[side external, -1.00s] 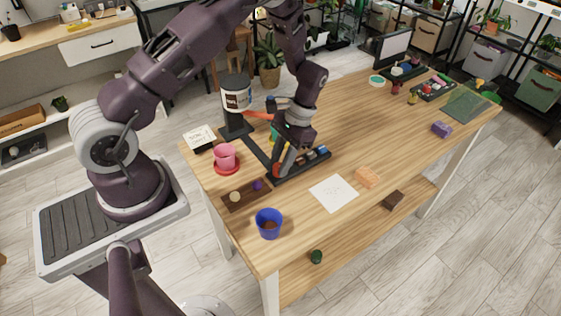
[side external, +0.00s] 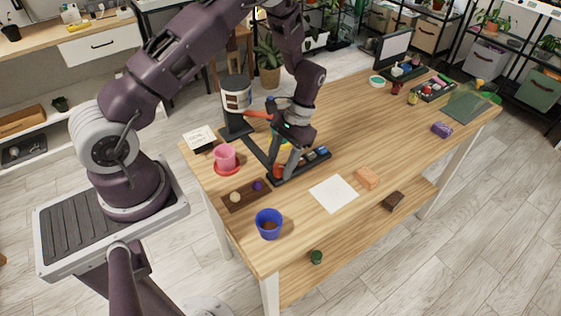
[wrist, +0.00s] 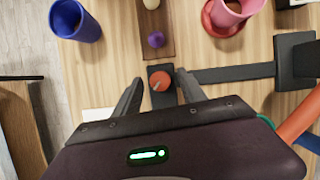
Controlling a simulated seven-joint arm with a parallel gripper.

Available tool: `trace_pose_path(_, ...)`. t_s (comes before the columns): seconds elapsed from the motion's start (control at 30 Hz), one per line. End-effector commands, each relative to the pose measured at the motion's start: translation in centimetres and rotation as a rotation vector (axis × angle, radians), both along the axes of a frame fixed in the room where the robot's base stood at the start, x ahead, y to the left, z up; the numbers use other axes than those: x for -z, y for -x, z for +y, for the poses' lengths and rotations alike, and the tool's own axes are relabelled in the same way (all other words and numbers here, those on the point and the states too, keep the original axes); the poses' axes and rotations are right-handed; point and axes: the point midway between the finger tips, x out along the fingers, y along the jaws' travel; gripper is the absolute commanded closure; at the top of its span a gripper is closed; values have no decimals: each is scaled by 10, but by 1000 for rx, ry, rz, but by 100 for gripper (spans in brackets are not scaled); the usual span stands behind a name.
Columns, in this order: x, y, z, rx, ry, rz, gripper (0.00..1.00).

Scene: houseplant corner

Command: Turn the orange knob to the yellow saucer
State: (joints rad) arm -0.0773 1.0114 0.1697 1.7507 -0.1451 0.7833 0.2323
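The orange knob (wrist: 160,80) sits on a black strip of a dark device and carries a pale pointer line, slanted in the wrist view. In the side view the knob (side external: 278,171) is at the near end of the black base. My gripper (wrist: 159,76) is open, with one finger on each side of the knob and visible gaps to it. In the side view my gripper (side external: 281,163) is just above the knob, pointing down. A red saucer (side external: 217,172) lies under a pink pot (side external: 225,153).
A blue pot (side external: 269,225) and a brown tray (side external: 240,205) with small balls stand near the knob. A dark stand (side external: 236,125) holding a white canister rises behind. White paper (side external: 333,193) and an orange block (side external: 367,177) lie to the right. The table's middle is clear.

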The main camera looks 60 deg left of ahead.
Motion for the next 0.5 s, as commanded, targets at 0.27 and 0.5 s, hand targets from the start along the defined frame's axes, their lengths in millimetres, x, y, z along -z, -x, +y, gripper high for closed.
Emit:
trace_pose_path(0.27, -24, -11, 1, 0, -1, -4, 51)
trace_pose_path(0.5, -61, -26, 2, 0, -1, -3, 51)
